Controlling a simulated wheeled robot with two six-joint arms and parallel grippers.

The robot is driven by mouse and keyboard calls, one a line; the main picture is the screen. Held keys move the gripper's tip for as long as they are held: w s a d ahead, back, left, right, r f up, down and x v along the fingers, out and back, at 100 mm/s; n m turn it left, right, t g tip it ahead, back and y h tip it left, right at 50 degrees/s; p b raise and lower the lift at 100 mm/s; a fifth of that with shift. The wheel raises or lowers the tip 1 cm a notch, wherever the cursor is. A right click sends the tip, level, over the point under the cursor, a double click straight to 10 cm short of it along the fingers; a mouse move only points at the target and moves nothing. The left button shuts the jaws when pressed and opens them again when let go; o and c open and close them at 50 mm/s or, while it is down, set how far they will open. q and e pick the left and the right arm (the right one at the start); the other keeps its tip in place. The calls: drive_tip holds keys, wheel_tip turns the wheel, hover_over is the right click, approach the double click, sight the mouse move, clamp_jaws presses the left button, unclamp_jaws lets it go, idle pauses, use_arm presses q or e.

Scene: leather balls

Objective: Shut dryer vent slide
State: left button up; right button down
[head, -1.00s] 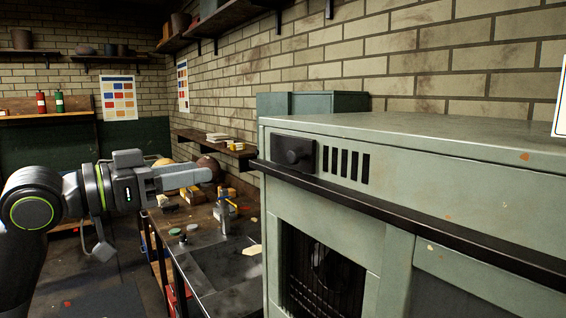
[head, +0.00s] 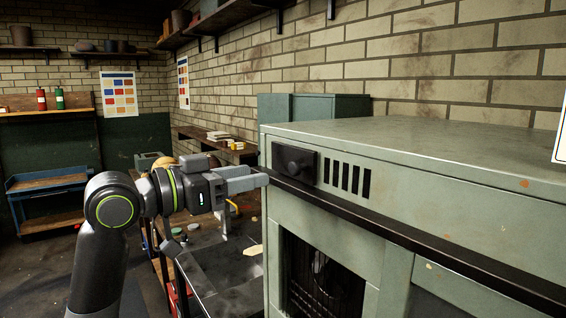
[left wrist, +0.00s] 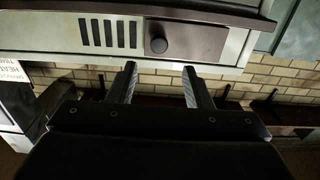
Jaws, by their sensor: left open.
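The vent slide is a dark plate with a round knob (head: 294,162) on the front of the pale green dryer (head: 440,165), near its upper left corner. Dark vent slots (head: 347,176) show uncovered to the right of the plate. My left gripper (head: 262,177) is open and empty, its fingertips close to the dryer's left front edge, left of the knob. In the left wrist view, which looks upside down, the knob (left wrist: 159,46) lies just beyond the gap between the open fingertips (left wrist: 159,70), with the slots (left wrist: 108,33) to its left. I cannot tell whether the fingers touch anything.
A dark rail (head: 400,232) runs along the dryer front below the slots. A cluttered workbench (head: 225,262) stands behind and below my left gripper. A brick wall (head: 420,70) rises behind the dryer. A blue rack (head: 48,195) stands at the far left.

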sight(292, 168)
use_arm(q)
drive_tip(key=p+x, duration=0.2)
drive_tip(key=x, duration=0.6)
drive_tip(key=shift+d+p, duration=0.1)
drive_tip(key=shift+p, duration=0.25)
clamp_jaws()
